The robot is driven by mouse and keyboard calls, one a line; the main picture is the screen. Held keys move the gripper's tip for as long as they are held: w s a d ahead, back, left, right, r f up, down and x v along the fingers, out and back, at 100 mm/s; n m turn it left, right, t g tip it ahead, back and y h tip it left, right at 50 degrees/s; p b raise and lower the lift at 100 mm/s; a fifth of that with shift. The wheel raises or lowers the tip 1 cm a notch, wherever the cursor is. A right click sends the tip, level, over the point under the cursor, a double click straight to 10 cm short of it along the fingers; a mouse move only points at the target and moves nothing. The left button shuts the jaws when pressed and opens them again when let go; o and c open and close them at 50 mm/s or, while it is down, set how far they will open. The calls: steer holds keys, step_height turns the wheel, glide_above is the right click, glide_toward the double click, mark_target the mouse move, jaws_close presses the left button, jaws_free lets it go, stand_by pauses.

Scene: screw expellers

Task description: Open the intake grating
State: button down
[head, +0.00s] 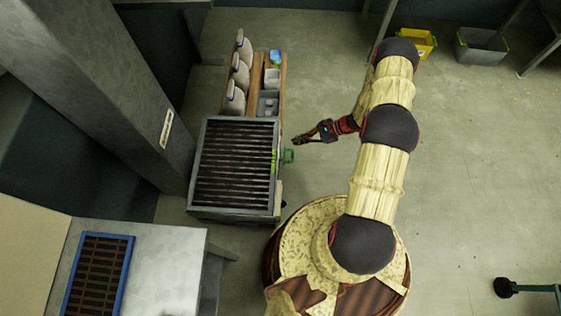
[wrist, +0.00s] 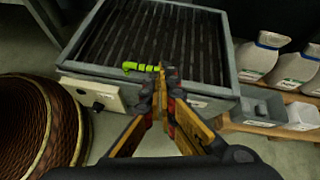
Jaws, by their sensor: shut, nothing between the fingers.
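The intake grating (head: 235,165) is a set of dark bars in a grey metal box frame, and it lies flat and closed. It also fills the top of the wrist view (wrist: 185,40). A yellow-green handle (head: 274,161) sits at the grating's right edge; in the wrist view the handle (wrist: 140,67) is at the near edge.
Several white jugs (head: 238,75) and grey bins (head: 268,103) stand on a wooden pallet (head: 257,70) behind the box. A grey column (head: 120,85) rises to its left. A metal table (head: 165,270) with a blue-framed rack (head: 98,275) is front left.

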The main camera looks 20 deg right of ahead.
steer(key=s+f+m+t, duration=0.1)
steer(key=s+f+m, duration=0.2)
steer(key=f, duration=0.6)
steer(key=b+x, duration=0.4)
steer(key=x, duration=0.6)
steer(key=shift+a, duration=0.35)
steer(key=shift+s+r, duration=0.1)
steer(key=shift+s, duration=0.05)
